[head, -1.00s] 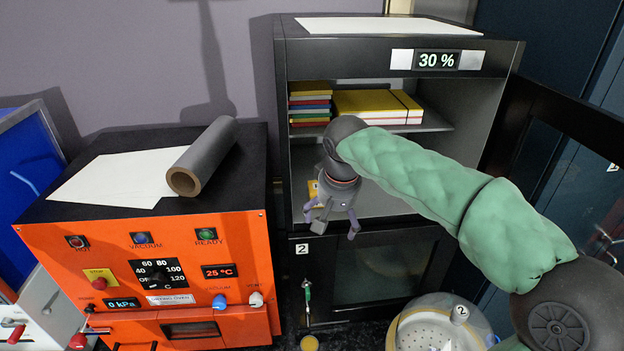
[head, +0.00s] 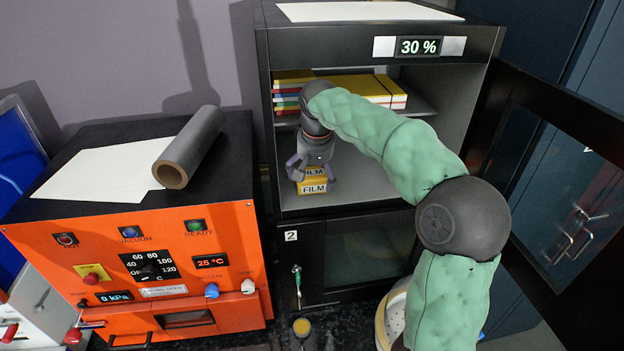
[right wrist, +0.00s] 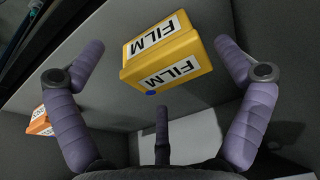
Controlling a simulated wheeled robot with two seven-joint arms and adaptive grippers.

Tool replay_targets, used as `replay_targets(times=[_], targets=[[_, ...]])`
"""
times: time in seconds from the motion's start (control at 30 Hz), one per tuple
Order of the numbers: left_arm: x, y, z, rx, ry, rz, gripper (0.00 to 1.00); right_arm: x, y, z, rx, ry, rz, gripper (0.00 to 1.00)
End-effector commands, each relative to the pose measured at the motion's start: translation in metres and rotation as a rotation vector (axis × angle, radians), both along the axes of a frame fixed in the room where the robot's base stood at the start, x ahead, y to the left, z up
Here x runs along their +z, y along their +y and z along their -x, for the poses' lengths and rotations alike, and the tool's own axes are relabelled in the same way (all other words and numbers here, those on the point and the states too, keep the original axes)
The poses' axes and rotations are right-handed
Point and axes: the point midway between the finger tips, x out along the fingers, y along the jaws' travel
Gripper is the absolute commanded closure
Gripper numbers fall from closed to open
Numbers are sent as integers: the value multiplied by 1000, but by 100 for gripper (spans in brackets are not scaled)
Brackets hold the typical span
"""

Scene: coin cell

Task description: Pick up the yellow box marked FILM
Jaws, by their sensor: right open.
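The yellow box marked FILM (head: 315,187) sits on the floor of the open cabinet's lower compartment, at its left front. My right gripper (head: 309,168) is at the box, its arm reaching in from the right, and partly covers the box's upper label. In the right wrist view the yellow box (right wrist: 165,55) shows two FILM labels and lies between the spread purple fingers of my right gripper (right wrist: 160,85). The gripper is open, with gaps on both sides of the box. My left gripper is not in view.
The cabinet's shelf (head: 420,106) above holds colored stacked boxes (head: 287,98). Its glass door (head: 545,170) stands open at right. An orange oven (head: 140,260) with a grey roll (head: 188,148) on top stands left. An orange labelled item (right wrist: 40,122) shows in the wrist view.

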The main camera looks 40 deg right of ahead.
Motion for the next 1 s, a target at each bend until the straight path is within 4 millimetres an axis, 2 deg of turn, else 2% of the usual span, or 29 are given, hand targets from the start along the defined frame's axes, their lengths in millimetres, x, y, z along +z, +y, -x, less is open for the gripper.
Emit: replay_targets(times=[0.1,0.3,0.57,0.6,0.67,0.8,1.0], targets=[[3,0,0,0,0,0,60,-5,-7,-13,1,4,-1,0],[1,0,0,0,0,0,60,-27,-9,-17,1,2,-1,0],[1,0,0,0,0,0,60,-29,-10,-18,1,0,0,0],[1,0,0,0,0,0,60,-29,-10,-18,1,0,0,3],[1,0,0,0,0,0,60,-29,-10,-17,1,0,0,20],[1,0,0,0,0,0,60,-29,-10,-17,1,1,0,59],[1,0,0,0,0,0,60,-30,-9,-17,1,1,0,61]])
